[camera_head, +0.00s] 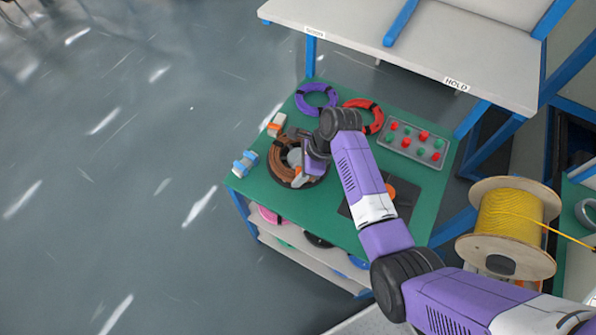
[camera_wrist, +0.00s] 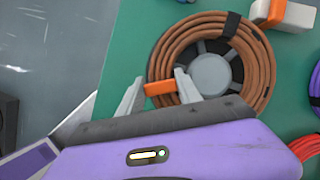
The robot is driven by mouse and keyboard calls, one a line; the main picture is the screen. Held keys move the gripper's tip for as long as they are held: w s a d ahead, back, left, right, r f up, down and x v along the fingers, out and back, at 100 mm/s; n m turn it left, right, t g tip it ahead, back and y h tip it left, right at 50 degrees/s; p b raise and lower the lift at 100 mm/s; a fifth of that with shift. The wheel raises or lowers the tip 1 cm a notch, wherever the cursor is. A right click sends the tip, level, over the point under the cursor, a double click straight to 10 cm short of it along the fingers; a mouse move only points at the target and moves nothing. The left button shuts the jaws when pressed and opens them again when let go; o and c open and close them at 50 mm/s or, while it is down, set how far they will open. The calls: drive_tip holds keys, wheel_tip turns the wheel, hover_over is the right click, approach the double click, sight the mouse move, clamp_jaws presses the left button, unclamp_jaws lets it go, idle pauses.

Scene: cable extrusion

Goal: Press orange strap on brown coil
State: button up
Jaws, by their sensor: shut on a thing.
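The brown coil (camera_head: 276,167) lies on the green table top, wound around a grey hub, and fills the middle of the wrist view (camera_wrist: 253,56). My gripper (camera_wrist: 160,92) is over the near left part of the coil, its two light grey fingers pointing at it. It is shut on the orange strap (camera_wrist: 160,88), which spans between the fingers. The strap is over the coil's rim; I cannot tell whether it touches it. A black band (camera_wrist: 232,22) is around the far side of the coil. In the head view my gripper (camera_head: 299,176) partly hides the coil.
An orange and white block (camera_head: 276,125) and a blue and white block (camera_head: 245,164) lie close to the coil. Purple (camera_head: 316,88) and red (camera_head: 379,118) coils and a grey tray (camera_head: 438,152) of red and green knobs are farther back. A shelf (camera_head: 420,50) overhangs the back.

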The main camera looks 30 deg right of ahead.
drive_tip(key=shift+s+f, duration=0.15)
drive_tip(key=shift+f, duration=0.1)
idle(0.7)
drive_tip(key=o, duration=1.1)
drive_tip(key=shift+c, duration=0.2)
drive_tip(key=shift+r, duration=0.1)
drive_tip(key=shift+w+r, duration=0.1)
drive_tip(key=shift+w, duration=0.15)
drive_tip(key=shift+r+p, duration=0.25)
drive_tip(key=shift+p, duration=0.15)
wheel_tip(320, 180, up, 2)
drive_tip(key=shift+r+p, duration=0.2)
drive_tip(key=shift+p, duration=1)
drive_tip(key=shift+s+r, duration=0.1)
drive_tip(key=shift+r, duration=2.4)
